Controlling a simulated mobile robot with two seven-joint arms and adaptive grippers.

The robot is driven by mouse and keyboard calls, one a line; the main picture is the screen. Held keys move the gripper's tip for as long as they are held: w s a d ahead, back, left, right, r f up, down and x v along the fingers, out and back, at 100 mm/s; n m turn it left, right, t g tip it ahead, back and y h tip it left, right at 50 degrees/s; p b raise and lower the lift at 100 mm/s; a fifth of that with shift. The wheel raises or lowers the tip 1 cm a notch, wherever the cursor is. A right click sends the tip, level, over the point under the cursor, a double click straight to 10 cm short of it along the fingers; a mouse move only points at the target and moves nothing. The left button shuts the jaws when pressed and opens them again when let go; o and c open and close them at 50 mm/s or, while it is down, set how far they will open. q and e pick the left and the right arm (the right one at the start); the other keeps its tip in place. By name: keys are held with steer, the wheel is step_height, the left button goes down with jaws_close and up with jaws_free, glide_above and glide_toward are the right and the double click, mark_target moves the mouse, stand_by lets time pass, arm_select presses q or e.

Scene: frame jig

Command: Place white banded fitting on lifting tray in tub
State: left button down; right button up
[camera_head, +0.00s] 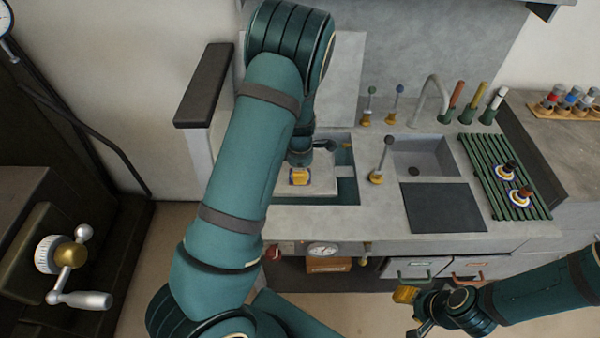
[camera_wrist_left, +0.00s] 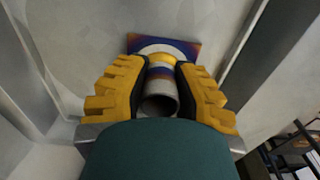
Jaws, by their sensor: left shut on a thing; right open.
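The white banded fitting (camera_wrist_left: 160,98) shows in the left wrist view as a pale tube with coloured bands above a square blue, orange and white base (camera_wrist_left: 178,48). My left gripper (camera_wrist_left: 158,85) is shut on it, with one yellow finger on each side. In the head view my left gripper (camera_head: 299,177) is over the pale lifting tray (camera_head: 324,182) inside the tub (camera_head: 347,193); the fitting is mostly hidden there. I cannot tell whether its base touches the tray. My right gripper (camera_head: 412,310) is open and empty, low in front of the counter.
Two banded fittings (camera_head: 508,170) (camera_head: 521,196) stand on the green slatted rack (camera_head: 488,172) at right. A sink (camera_head: 424,155) with a tap (camera_head: 435,95), upright levers (camera_head: 384,155) and a dark panel (camera_head: 441,207) lie between tub and rack. My left arm covers the tub's left part.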

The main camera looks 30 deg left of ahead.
arm_select(q)
steer(key=shift+f, duration=0.15)
steer(key=c, duration=0.8)
jaws_free()
steer(key=shift+c, duration=0.2)
step_height(320, 180, up, 12)
steer(key=p, duration=0.3)
steer(key=shift+r, duration=0.2)
